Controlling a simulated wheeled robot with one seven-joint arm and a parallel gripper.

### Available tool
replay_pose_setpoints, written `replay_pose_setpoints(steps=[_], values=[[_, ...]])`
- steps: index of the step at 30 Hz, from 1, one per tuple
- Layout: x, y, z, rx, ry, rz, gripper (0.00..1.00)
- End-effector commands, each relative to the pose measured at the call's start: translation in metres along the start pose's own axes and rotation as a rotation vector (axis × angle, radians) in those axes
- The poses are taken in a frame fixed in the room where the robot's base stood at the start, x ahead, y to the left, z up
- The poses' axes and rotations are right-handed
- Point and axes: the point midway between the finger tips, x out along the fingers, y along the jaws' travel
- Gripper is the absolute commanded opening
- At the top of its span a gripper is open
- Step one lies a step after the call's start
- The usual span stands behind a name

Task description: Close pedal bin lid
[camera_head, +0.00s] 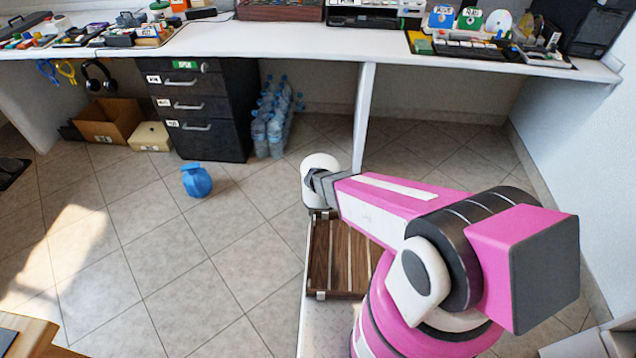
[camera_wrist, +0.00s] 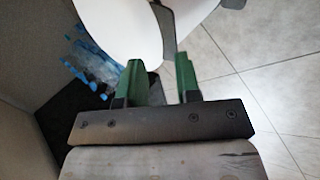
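In the wrist view, large smooth white curved pieces, which look like the pedal bin (camera_wrist: 128,24), fill the top beyond my fingers. A grey strip runs between the white pieces, and their outlines are cut by the frame. I cannot tell surely which piece is the lid or how far it stands open. My gripper (camera_wrist: 162,76) has two green fingers spread apart with nothing clearly held between them. The fingertips are close below the white pieces; contact cannot be told. In the head view, a rounded white shape (camera_head: 320,163) shows at the arm's far end; my fingers are hidden there.
A brown slatted wooden piece (camera_head: 342,256) lies under my arm. A blue object (camera_head: 196,181) sits on the tiles. Water bottles (camera_head: 275,122) and a black drawer unit (camera_head: 205,112) stand under the white desk (camera_head: 300,42). The tiled floor at left is mostly free.

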Motion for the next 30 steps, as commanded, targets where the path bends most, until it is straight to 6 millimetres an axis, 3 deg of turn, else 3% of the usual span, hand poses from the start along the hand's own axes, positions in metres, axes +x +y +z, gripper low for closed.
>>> replay_pose_setpoints(steps=[3, 10, 26, 30], values=[[-0.029, -0.001, 0.001, 0.000, 0.001, 0.000, 0.31], [-0.061, -0.001, 0.001, 0.000, 0.000, 0.000, 0.31], [-0.064, -0.001, 0.000, 0.000, 0.000, 0.000, 0.31], [-0.068, 0.006, 0.009, 0.037, -0.018, -0.007, 0.31]])
